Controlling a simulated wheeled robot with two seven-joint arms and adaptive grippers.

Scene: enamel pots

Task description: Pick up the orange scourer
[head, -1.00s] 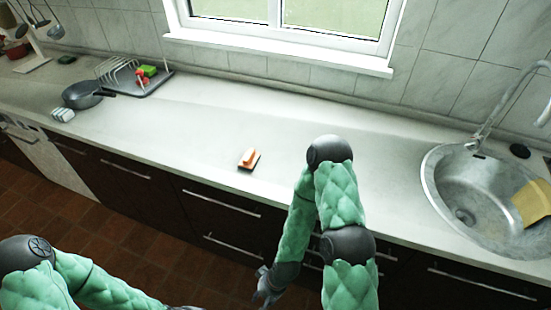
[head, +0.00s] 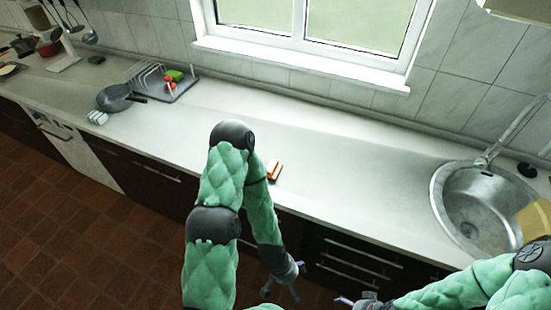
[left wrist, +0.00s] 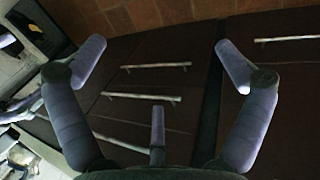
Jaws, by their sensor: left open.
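The orange scourer (head: 274,169), an orange block with a pale layer, lies on the light worktop near its front edge in the head view. It shows just right of my left elbow and forearm. My left gripper (head: 284,290) hangs low in front of the dark drawers, below the worktop edge and apart from the scourer. Its fingers are spread and empty in the left wrist view (left wrist: 160,48), where I cannot see the scourer. My right gripper (head: 355,301) is at the bottom edge of the head view, partly cut off; its opening is unclear.
The worktop (head: 350,175) is clear right of the scourer up to the steel sink (head: 480,205). A pan (head: 116,97), a white and grey block (head: 97,118) and a dish rack (head: 150,75) stand at the left. Dark drawer fronts with bar handles (head: 350,270) face my grippers.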

